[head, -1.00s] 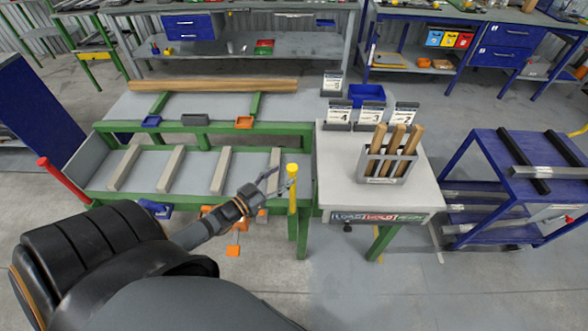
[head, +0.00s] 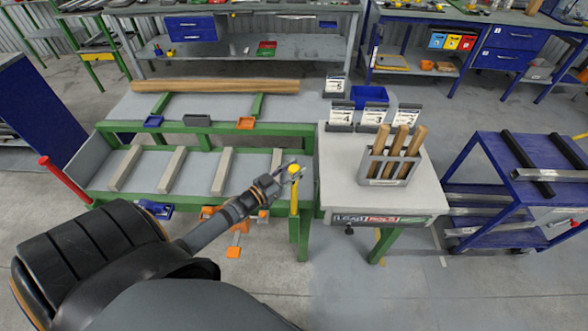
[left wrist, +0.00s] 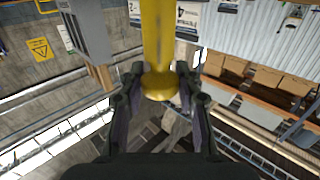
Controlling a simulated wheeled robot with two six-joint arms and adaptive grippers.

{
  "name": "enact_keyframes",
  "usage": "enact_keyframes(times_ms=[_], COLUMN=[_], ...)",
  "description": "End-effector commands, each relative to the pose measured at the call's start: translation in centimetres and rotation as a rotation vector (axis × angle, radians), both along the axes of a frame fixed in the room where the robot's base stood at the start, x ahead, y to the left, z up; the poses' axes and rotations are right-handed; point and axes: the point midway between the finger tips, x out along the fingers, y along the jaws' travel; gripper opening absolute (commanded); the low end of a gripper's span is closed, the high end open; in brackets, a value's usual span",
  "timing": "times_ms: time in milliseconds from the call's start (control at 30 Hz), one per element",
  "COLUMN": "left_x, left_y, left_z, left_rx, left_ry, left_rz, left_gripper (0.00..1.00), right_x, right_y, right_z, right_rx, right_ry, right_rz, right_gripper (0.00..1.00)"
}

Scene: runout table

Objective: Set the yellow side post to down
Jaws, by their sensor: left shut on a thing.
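The yellow side post (head: 294,196) stands upright at the right front corner of the green-framed runout table (head: 195,199). My left gripper (head: 292,171) is at the top of the post, shut on it. In the left wrist view the yellow post (left wrist: 158,40) runs between the fingers, and its rounded knob end sits between the fingertips of my left gripper (left wrist: 160,88). A red side post (head: 62,182) leans outward at the table's left front corner. My right gripper is not in view.
A grey side table (head: 330,190) with a rack of wooden-handled tools (head: 388,165) and numbered cards stands just right of the post. A blue cart (head: 490,205) is farther right. A wooden beam (head: 215,86) lies along the back of the runout table.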

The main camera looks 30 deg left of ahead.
Motion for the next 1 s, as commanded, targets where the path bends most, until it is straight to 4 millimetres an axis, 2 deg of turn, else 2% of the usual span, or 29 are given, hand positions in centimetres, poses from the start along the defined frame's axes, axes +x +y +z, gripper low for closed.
enact_keyframes(times_ms=[67,300,467,567,800,1000], left_x=[0.0,0.0,0.0,0.0,0.0,0.0], left_y=[0.0,0.0,0.0,0.0,0.0,0.0], left_z=[0.0,-0.1,-1.7,-3.9,-10.7,-15.6], left_rx=[0.0,0.0,0.0,0.0,-0.001,-0.001], left_ry=[0.0,0.0,0.001,0.002,0.002,0.002], left_rz=[0.0,0.0,0.0,0.001,0.001,0.001], left_gripper=[0.0,0.0,0.0,0.0,0.0,0.0], right_x=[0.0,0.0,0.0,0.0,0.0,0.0], right_y=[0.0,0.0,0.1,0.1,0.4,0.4], right_z=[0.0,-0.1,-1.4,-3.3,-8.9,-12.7], right_rx=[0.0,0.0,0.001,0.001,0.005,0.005], right_ry=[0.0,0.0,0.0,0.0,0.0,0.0], right_rz=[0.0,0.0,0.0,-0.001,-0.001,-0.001], right_gripper=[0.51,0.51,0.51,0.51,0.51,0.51])
